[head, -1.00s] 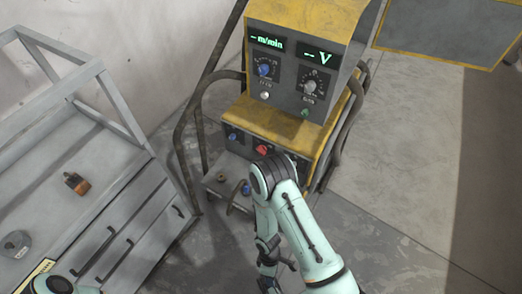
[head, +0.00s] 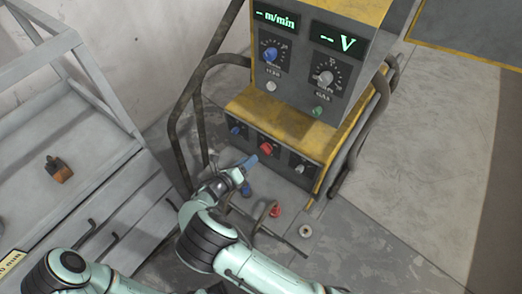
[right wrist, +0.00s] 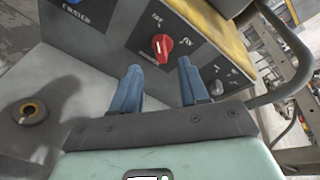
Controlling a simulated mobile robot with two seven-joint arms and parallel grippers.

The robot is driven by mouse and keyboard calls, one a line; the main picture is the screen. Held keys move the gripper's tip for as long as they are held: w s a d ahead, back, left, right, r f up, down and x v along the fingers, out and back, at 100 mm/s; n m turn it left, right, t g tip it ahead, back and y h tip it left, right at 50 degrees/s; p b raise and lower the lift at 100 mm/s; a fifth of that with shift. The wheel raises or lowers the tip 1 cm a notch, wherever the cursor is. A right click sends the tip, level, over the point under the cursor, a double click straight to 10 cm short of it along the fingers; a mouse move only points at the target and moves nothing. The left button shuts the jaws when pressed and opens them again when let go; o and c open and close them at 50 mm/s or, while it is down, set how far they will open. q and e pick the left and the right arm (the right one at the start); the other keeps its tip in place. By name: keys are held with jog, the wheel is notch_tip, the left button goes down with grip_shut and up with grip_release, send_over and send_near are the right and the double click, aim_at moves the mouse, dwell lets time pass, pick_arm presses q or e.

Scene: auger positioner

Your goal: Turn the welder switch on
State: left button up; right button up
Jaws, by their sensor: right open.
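The welder (head: 320,60) is a yellow and grey machine with lit green displays. Its red rotary switch (head: 266,149) sits on the lower front panel, between a blue knob (head: 237,130) and a grey knob (head: 300,168). My right gripper (head: 249,162) is just in front of the panel, close to the red switch. In the right wrist view, the red switch (right wrist: 162,47) shows beyond and between the two blue fingertips (right wrist: 160,78). The fingers are apart with nothing between them and do not visibly touch the switch. My left gripper is out of view.
A grey metal workbench (head: 90,190) with drawers stands at the left, with a small orange-brown object (head: 58,169) on it. Curved tube handles (head: 172,130) flank the welder. Red and blue connectors sit low at its front. Floor at the right is clear.

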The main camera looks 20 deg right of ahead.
aim_at(263, 148)
jog(key=b+x, duration=0.1)
jog(key=x, duration=0.7)
jog(key=shift+w+d+f, duration=0.15)
jog(key=shift+d, duration=0.1)
grip_shut()
